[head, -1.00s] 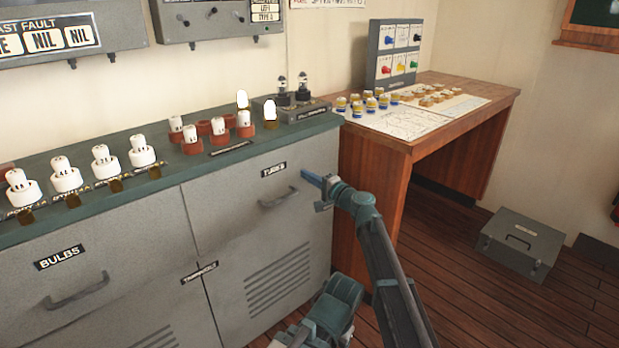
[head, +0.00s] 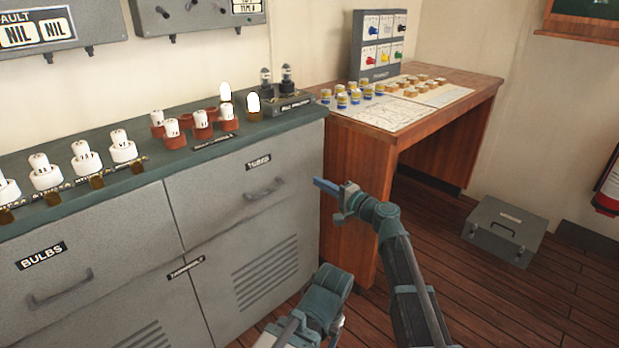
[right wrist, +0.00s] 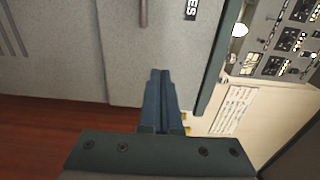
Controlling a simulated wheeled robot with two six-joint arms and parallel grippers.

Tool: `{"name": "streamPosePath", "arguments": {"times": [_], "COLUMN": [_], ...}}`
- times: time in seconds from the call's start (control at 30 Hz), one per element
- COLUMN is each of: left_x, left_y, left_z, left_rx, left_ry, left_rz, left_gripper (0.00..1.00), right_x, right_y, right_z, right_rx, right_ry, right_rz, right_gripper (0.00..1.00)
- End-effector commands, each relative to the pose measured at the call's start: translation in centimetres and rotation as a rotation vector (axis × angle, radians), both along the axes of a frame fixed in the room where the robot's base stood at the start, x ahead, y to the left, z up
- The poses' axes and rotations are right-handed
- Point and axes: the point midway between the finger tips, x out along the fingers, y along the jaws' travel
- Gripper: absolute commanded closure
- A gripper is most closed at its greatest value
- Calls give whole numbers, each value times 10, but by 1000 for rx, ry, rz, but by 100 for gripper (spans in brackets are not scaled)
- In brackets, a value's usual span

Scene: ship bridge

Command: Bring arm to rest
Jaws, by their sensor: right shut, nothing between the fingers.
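My right gripper (head: 327,187) is in the head view, in front of the right end of the grey cabinet (head: 215,230) and the wooden desk (head: 345,185). It is shut and empty. In the right wrist view its blue fingers (right wrist: 160,88) are together, with the cabinet front (right wrist: 155,45) beyond them. It touches nothing that I can see. Another part of my arms shows at the bottom middle of the head view. My left gripper's fingers do not show.
The desk bears a chart (head: 385,117), small jars (head: 342,101) and a switch panel (head: 380,45). A grey metal box (head: 504,232) sits on the open wooden floor. A red extinguisher (head: 609,190) is at the right edge.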

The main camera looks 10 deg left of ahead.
Motion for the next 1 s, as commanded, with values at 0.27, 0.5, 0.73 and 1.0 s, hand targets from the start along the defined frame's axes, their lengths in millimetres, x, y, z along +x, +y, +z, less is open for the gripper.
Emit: {"name": "streamPosePath", "arguments": {"times": [0.27, 0.5, 0.73, 1.0], "left_x": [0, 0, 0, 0], "left_y": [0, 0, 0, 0], "left_z": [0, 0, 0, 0], "left_rx": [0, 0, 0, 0], "left_ry": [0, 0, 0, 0], "left_rz": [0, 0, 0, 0], "left_gripper": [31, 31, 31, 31], "right_x": [-10, -33, -119, -212], "right_y": [-13, -18, -65, -168], "right_z": [0, -19, -110, -193], "right_rx": [0, -115, -606, -1131], "right_ry": [0, -13, 14, 190], "right_rz": [0, 40, 206, 361], "right_gripper": [100, 100, 100, 100]}}
